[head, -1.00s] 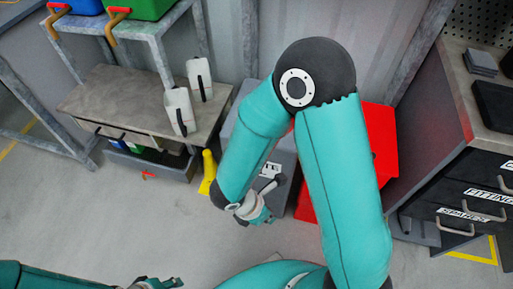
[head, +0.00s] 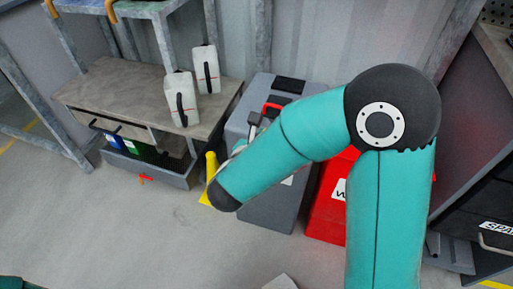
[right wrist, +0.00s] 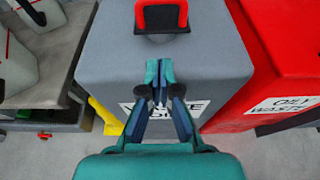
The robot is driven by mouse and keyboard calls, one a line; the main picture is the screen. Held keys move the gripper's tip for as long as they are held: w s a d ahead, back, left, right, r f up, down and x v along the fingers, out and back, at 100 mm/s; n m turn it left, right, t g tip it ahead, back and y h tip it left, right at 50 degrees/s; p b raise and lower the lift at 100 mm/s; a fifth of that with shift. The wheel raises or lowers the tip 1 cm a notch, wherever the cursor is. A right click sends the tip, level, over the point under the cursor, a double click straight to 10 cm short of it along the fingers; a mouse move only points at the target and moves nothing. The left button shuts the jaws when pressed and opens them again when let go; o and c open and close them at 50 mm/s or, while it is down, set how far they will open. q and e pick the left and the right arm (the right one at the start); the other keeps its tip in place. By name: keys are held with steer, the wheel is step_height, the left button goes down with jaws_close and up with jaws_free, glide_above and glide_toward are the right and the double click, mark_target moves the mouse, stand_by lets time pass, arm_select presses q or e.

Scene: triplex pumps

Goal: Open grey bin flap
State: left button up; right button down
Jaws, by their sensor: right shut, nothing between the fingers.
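The grey bin (head: 276,207) stands against the wall, partly hidden by my right arm. It also fills the middle of the right wrist view (right wrist: 215,60). A red handle (right wrist: 162,5) on a black base sits on its upper face; it shows in the head view (head: 272,106) too. The bin's label (right wrist: 199,110) is partly covered by my gripper. My right gripper (right wrist: 158,72) is shut and empty, in front of the bin, its tips pointing toward the handle and apart from it in the picture. I cannot tell whether the flap is open. My left gripper is out of view.
A red bin (head: 328,205) labelled for oil waste stands close on the right. A yellow object (head: 211,165) is at the grey bin's left. A low bench (head: 120,85) with two white containers stands further left.

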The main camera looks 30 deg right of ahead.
mark_target(269, 116)
steer(key=x, duration=0.3)
steer(key=shift+w+d+r, duration=0.1)
steer(key=shift+d+r, duration=0.05)
steer(key=shift+r, duration=0.05)
steer(key=shift+w+d+r, duration=0.15)
steer(key=shift+d+r, duration=0.05)
steer(key=shift+r, duration=0.35)
steer(key=shift+w+d+r, duration=0.2)
steer(key=shift+r, duration=0.35)
steer(key=shift+w+d+r, duration=0.2)
steer(key=shift+d+r, duration=0.05)
steer(key=shift+r, duration=0.15)
